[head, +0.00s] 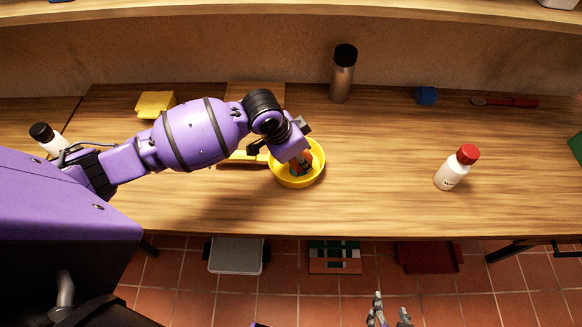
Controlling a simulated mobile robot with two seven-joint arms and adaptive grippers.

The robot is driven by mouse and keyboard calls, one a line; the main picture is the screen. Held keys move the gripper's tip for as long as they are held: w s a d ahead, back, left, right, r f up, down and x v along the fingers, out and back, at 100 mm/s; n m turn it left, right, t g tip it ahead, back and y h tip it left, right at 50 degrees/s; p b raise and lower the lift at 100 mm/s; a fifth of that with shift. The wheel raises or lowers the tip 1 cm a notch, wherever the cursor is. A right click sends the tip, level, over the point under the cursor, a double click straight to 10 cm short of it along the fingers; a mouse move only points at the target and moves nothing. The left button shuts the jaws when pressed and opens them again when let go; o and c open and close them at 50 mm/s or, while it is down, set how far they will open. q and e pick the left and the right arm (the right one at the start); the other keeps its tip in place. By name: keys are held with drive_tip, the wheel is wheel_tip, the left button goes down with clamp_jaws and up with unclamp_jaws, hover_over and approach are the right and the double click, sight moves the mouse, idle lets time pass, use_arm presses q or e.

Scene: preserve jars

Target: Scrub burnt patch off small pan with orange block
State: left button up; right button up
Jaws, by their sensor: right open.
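The small yellow pan (319,172) sits on the wooden table, its yellow handle (238,157) pointing left. The orange block (305,167) shows as a small orange-red piece inside the pan, directly below my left gripper (298,163). My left arm comes in from the left and reaches down over the pan. Its fingers are mostly hidden by the wrist, so whether they grip the block is unclear. I cannot make out a burnt patch; the gripper and block cover much of the pan floor. My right gripper (389,312) is open and empty at the bottom edge, in front of the table.
A yellow block (155,104), steel bottle (341,78), blue cube (426,96) and red-handled utensil (510,102) stand or lie along the back. A white red-capped bottle (452,172) is at right. The table between pan and bottle is clear. A shelf overhangs the back.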

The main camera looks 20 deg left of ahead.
use_arm(q)
drive_tip(key=shift+s+a+r, duration=0.1)
drive_tip(key=shift+s+a, duration=0.1)
drive_tip(key=shift+a, duration=0.4)
drive_tip(key=shift+s+a+r, duration=0.1)
drive_tip(key=shift+s+a, duration=0.05)
drive_tip(key=shift+a, duration=0.4)
drive_tip(key=shift+f, duration=0.25)
drive_tip(key=shift+r, duration=0.25)
drive_tip(key=shift+f, duration=0.25)
drive_tip(key=shift+d, duration=0.1)
